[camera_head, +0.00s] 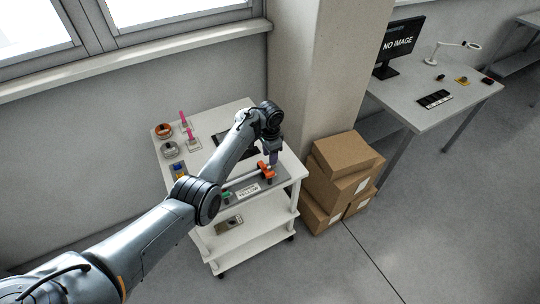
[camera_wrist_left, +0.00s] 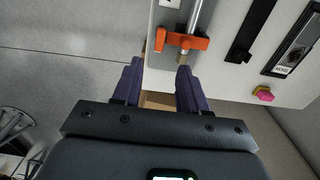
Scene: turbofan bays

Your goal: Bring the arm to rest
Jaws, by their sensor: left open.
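My left arm reaches from the lower left over a white cart (camera_head: 240,110) in the head view. My left gripper (camera_head: 272,160) points down above the cart's right front part, close to an orange clamp-like piece (camera_head: 266,170). In the left wrist view, the left gripper's two purple fingers (camera_wrist_left: 157,80) are apart with nothing between them. The orange piece (camera_wrist_left: 185,41) lies just beyond the fingertips, with a metal rod (camera_wrist_left: 196,15) running through it. Whether the fingers touch it is hard to tell. My right gripper is in neither view.
Stacked cardboard boxes (camera_head: 340,170) stand right of the cart, beside a pillar (camera_head: 320,70). Rings (camera_head: 163,131), pink-handled items (camera_head: 190,133) and a blue-yellow item (camera_head: 179,170) lie on the cart's left side. A desk with a monitor (camera_head: 402,47) stands at the back right.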

